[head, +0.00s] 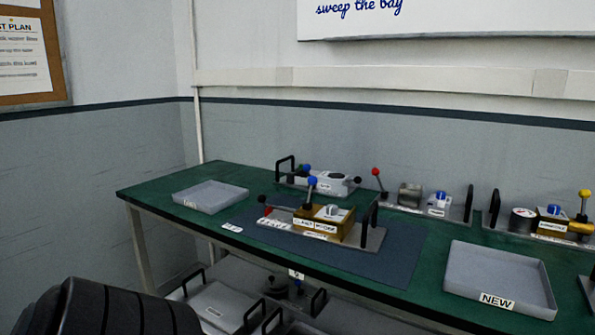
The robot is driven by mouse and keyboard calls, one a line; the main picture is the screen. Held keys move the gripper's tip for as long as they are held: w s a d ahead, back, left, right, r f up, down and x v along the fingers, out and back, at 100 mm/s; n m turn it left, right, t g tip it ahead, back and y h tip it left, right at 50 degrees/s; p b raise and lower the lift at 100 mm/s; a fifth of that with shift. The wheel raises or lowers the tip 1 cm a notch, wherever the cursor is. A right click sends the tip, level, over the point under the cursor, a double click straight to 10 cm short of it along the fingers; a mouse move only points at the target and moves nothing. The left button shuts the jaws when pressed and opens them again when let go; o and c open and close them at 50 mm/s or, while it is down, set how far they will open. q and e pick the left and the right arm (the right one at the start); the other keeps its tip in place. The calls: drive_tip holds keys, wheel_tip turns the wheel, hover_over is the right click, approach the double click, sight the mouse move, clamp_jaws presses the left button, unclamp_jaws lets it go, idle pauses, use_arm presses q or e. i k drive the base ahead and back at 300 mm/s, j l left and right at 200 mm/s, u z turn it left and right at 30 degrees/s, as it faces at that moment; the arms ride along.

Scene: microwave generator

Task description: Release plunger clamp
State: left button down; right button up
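A clamp fixture stands on the blue-grey mat (392,265) in the middle of the green bench. It has a grey base plate (372,238), a brass-coloured block (325,222) with a light part on top, and a black handle at its right end. A lever with a blue knob (312,181) stands upright at the block's left. A black knob (262,199) and a red knob (267,211) show at the left end. The labels are too small to read, and I cannot tell which part is the plunger clamp. Neither gripper is in view.
An empty grey tray (211,187) lies at the left, and an empty tray marked NEW (500,253) at the right. Other fixtures stand along the back: one with a grey block (333,181), one with a red knob (376,171), one with a yellow knob (585,194).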

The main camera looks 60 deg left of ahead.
sight(311, 180)
drive_tip(key=k+j, duration=0.2)
drive_tip(key=j, duration=0.2)
drive_tip(key=k+j, duration=0.15)
drive_tip(key=j, duration=0.3)
drive_tip(key=k+j, duration=0.2)
drive_tip(key=j, duration=0.2)
drive_tip(key=k+j+z, duration=0.1)
drive_tip(key=j, duration=0.3)
drive_tip(key=k+j, duration=0.25)
drive_tip(key=j, duration=0.15)
drive_tip(key=k+j, duration=0.2)
drive_tip(key=j, duration=0.2)
drive_tip(key=k+j, duration=0.2)
drive_tip(key=j, duration=0.2)
